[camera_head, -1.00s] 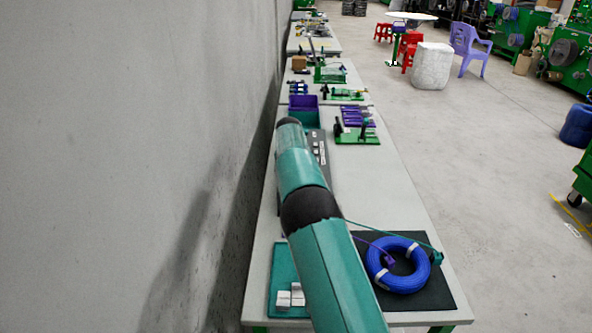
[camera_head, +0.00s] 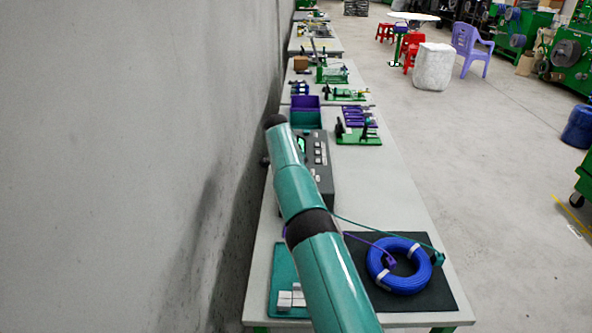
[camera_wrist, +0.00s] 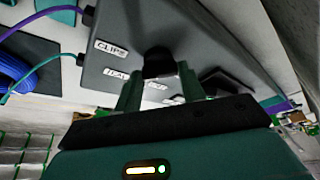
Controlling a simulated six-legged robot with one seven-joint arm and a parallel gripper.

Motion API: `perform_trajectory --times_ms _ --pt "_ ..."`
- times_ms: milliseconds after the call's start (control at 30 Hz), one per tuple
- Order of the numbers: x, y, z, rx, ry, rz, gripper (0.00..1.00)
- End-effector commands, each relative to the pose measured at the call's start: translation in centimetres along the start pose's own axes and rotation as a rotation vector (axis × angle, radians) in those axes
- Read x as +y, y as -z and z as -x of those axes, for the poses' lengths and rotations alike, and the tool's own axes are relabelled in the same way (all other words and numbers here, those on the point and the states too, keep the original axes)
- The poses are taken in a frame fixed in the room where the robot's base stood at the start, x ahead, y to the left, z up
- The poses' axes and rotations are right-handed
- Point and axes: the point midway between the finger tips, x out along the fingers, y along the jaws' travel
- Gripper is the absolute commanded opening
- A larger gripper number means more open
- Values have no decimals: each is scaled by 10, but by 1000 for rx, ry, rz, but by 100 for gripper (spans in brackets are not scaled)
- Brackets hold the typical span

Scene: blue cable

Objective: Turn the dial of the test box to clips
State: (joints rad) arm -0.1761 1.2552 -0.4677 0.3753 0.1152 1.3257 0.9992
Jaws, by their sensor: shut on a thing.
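The dark grey test box (camera_head: 322,185) stands on the table by the wall, partly behind my arm; a green screen and several pale labels show on it. In the wrist view the box (camera_wrist: 120,45) fills the middle, with a white CLIPS label (camera_wrist: 111,49) left of the black dial (camera_wrist: 158,62). More labels lie below it, partly hidden. My gripper (camera_wrist: 159,80) is shut on the dial, one green finger on each side. Which label the dial points to cannot be told. In the head view my gripper is hidden.
A blue cable coil (camera_head: 382,279) lies on a black mat (camera_head: 440,295), with purple and teal clips at its wires. White blocks (camera_head: 291,298) sit on a teal mat at the front left. Bins (camera_head: 305,119) and a green-based rack (camera_head: 358,137) stand beyond the box. The wall is close on the left.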

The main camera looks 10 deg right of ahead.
Motion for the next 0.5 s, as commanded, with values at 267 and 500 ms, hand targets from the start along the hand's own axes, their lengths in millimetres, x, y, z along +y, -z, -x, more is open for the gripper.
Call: perform_trajectory --times_ms 267,500 --pt "1 0 0 -2 -4 -5 17" --pt "1 0 0 -2 -3 -5 60"
